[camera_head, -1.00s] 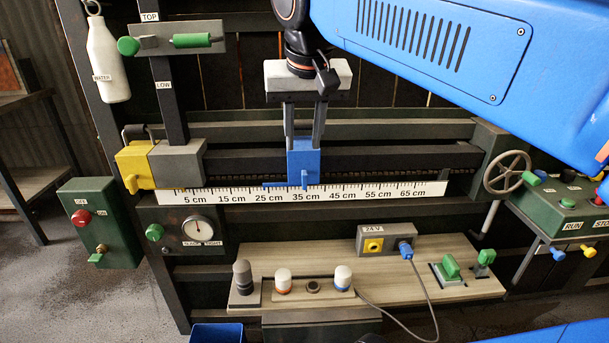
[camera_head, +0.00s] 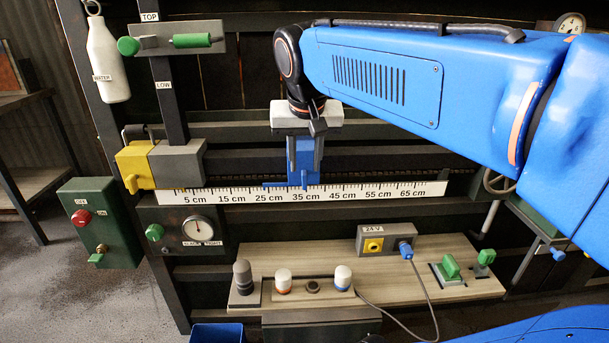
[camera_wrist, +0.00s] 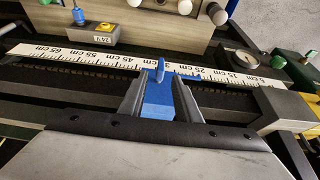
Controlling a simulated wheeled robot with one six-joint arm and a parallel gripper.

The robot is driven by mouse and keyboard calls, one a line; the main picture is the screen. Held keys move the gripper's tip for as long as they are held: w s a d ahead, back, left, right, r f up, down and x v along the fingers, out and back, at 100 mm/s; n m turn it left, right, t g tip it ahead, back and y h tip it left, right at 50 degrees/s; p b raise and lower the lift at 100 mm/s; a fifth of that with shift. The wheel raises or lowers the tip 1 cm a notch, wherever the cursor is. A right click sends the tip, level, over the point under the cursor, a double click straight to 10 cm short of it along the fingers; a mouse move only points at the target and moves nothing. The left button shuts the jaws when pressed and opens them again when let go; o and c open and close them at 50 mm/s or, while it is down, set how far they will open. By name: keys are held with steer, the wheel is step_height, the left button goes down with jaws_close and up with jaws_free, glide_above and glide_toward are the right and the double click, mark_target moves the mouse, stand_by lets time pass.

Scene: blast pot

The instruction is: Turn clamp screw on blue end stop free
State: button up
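The blue end stop (camera_head: 303,158) sits on the dark rail above the scale, with its pointer near 35 cm. Its clamp screw, a small blue lever (camera_head: 304,179), sticks out at the lower front and stands upright. In the wrist view the lever (camera_wrist: 160,70) shows just beyond the fingertips. My gripper (camera_wrist: 160,80) is open from above, its two grey fingers on either side of the blue block. Whether they touch the block's sides I cannot tell.
A white scale (camera_head: 340,192) runs below the rail. A grey block (camera_head: 178,163) with a yellow part (camera_head: 136,164) is at the rail's left. A wooden panel (camera_head: 440,285) with knobs, green switches and a 24 V box (camera_head: 386,240) lies below. The rail right of the stop is clear.

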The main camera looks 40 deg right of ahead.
mark_target(305, 173)
steer(key=x, duration=0.5)
steer(key=shift+w+f, duration=0.1)
steer(key=shift+f, duration=0.2)
jaws_close()
